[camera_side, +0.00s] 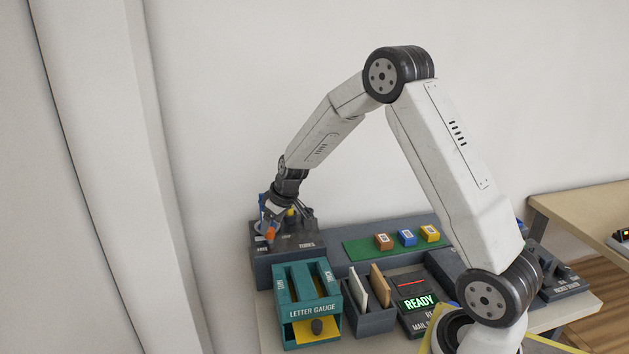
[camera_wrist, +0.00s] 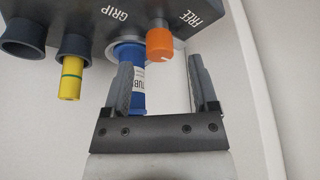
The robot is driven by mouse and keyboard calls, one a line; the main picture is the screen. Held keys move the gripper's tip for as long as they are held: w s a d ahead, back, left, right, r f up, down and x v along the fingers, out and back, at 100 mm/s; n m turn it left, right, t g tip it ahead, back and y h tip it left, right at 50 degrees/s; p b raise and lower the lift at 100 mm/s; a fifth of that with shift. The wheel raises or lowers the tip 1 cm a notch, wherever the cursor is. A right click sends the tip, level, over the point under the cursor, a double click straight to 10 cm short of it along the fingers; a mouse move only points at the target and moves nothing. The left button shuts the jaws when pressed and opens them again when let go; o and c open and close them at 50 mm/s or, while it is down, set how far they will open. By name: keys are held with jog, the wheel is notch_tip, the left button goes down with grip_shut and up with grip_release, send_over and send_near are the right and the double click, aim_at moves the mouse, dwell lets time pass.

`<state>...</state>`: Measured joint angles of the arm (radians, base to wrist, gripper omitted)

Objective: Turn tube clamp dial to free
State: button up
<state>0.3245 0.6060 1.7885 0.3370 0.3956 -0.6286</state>
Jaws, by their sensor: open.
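The orange dial (camera_wrist: 160,43) stands out from a dark panel (camera_wrist: 215,12) in the wrist view, between the words GRIP and FREE. I cannot surely read which way it points. A blue tube (camera_wrist: 130,52) with a white label sits in a round collar left of the dial. My gripper (camera_wrist: 161,66) is open and empty, with the dial just beyond and between its fingertips. The blue tube is partly hidden by the left finger; whether they touch is unclear. In the side view my gripper (camera_side: 276,213) is over the dark unit at the far left, near the orange dial (camera_side: 270,233).
A yellow tube (camera_wrist: 70,82) with a green band hangs from a collar left of the blue one, beside an empty collar (camera_wrist: 22,35). A teal letter gauge (camera_side: 308,310), a sorter with boards (camera_side: 370,318) and a READY panel (camera_side: 418,302) stand in front of the unit.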

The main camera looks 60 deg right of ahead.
jog(key=shift+v, duration=2.65)
jog(key=s+a+f+g, duration=0.1)
jog(key=s+a, duration=0.6)
jog(key=s, duration=0.3)
jog(key=s+a+f, duration=0.1)
jog(key=s+a, duration=0.6)
jog(key=s, duration=0.3)
jog(key=shift+a+f+g, duration=0.2)
jog(key=shift+a+g, duration=0.05)
jog(key=shift+g, duration=0.15)
